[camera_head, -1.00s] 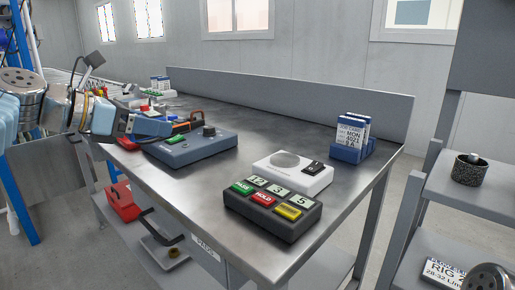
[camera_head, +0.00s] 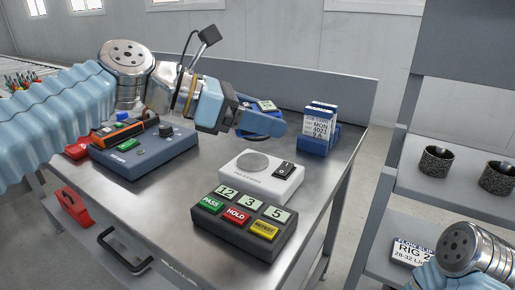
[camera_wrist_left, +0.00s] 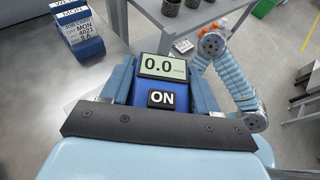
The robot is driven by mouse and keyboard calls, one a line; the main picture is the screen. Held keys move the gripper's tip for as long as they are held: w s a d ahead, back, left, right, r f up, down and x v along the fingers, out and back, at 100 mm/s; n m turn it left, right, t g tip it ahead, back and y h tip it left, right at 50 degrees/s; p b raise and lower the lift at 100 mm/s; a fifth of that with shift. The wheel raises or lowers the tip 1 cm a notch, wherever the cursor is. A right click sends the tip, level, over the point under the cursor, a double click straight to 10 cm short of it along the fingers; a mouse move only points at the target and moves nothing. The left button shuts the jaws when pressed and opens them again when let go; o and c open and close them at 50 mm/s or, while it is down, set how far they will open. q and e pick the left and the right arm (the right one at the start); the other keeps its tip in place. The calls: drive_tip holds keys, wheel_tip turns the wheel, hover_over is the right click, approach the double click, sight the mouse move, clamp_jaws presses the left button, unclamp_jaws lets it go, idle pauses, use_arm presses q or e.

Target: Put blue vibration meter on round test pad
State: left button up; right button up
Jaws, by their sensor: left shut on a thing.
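The blue vibration meter (camera_head: 266,106) is in my left gripper (camera_head: 258,121), above the table behind the white test unit. In the left wrist view the meter (camera_wrist_left: 143,92) sits between the two blue fingers, its display reading 0.0 above a black ON button. My left gripper is shut on it. The round test pad (camera_head: 253,162) is a grey disc on a white unit with a black switch, and nothing is on it. The meter is apart from the pad, held higher and farther back. My right arm shows at lower right; its fingers are hidden.
A dark button box (camera_head: 243,224) stands in front of the white unit. A blue-grey instrument (camera_head: 148,152) stands at left, with an orange-black device on it. A blue card holder (camera_head: 318,143) stands at the back right. The table (camera_head: 168,208) is bare at front left.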

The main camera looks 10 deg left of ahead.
use_arm(q)
drive_tip(key=w+a+f, duration=0.1)
drive_tip(key=w+f, duration=0.1)
drive_tip(key=w, duration=0.3)
hover_over(257, 160)
drive_tip(key=f, duration=0.3)
drive_tip(key=f+b, duration=0.1)
drive_tip(key=f, duration=0.1)
drive_tip(key=shift+s+d+f, duration=0.15)
drive_tip(key=shift+s+f, duration=0.05)
drive_tip(key=shift+s, duration=0.15)
drive_tip(key=shift+w+f, duration=0.15)
drive_tip(key=shift+f, duration=0.05)
drive_tip(key=shift+w+f+b, duration=0.15)
drive_tip(key=shift+f+b, duration=0.05)
drive_tip(key=shift+f, duration=0.7)
drive_tip(key=shift+w+f+b, duration=0.1)
drive_tip(key=shift+f+b, duration=0.1)
drive_tip(key=shift+f, duration=0.65)
drive_tip(key=shift+f, duration=0.15)
drive_tip(key=o, duration=1.4)
drive_tip(key=shift+c, duration=0.2)
